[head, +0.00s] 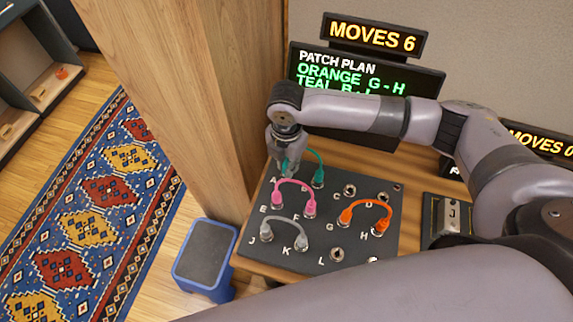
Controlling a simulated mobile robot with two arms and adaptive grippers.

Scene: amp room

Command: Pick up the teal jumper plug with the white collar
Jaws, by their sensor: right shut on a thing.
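The teal jumper (318,172) arches between the sockets by labels A and B at the back left of the dark patch panel (385,252). Its right plug stands in the socket by B. My right gripper (286,165) reaches in from the right, points down over the socket by A, and is shut on the teal jumper's left plug. The fingers hide most of that plug, so I cannot tell whether it is out of the socket. I cannot make out the white collar. My left gripper is not in view.
A pink jumper (295,184) joins E and F, close in front. A grey jumper (284,222) joins J and K; an orange jumper (370,204) joins G and H. Sockets by C (350,190) and L (337,254) are empty. The patch plan screen (312,75) stands behind; a wooden post (195,110) is left.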

